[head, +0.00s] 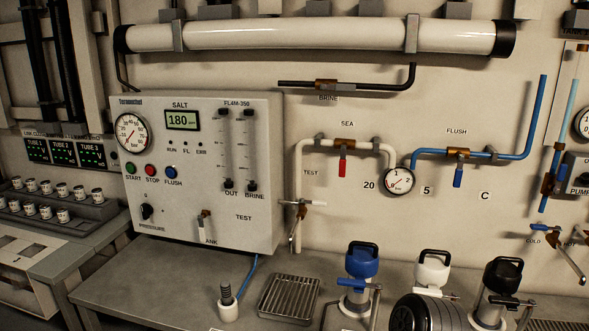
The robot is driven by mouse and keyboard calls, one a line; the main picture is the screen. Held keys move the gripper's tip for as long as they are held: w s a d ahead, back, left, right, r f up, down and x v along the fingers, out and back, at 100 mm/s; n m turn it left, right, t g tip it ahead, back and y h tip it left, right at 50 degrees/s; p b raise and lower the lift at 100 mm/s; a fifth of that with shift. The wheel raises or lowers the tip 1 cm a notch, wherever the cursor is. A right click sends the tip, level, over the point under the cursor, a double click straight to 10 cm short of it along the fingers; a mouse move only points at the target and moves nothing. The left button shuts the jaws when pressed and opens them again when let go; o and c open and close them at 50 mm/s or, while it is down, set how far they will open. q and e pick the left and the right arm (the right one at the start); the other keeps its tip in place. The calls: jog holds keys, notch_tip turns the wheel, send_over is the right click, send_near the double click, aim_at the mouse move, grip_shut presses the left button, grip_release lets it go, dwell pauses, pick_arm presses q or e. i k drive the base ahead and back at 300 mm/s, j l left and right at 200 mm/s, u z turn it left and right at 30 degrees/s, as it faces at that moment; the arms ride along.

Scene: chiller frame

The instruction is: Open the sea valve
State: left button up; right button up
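The sea valve (345,144) is a brass body on the white pipe under the label SEA, in the middle of the head view. Its red handle (342,168) hangs straight down, across the horizontal run of the pipe. The white pipe (298,180) bends down on the left and, on the right, down to a round gauge (399,181). Nothing covers the valve or its handle. Neither of my grippers shows in the head view.
A control box (200,175) stands left of the valve. The flush valve (458,154) with a blue handle is to the right. A bench (180,285) below carries a drain grate (289,296) and several capped vessels. The wall around the red handle is clear.

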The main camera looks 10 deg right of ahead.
aim_at(342, 161)
jog(key=j+z, duration=0.3)
jog(key=j, duration=1.45)
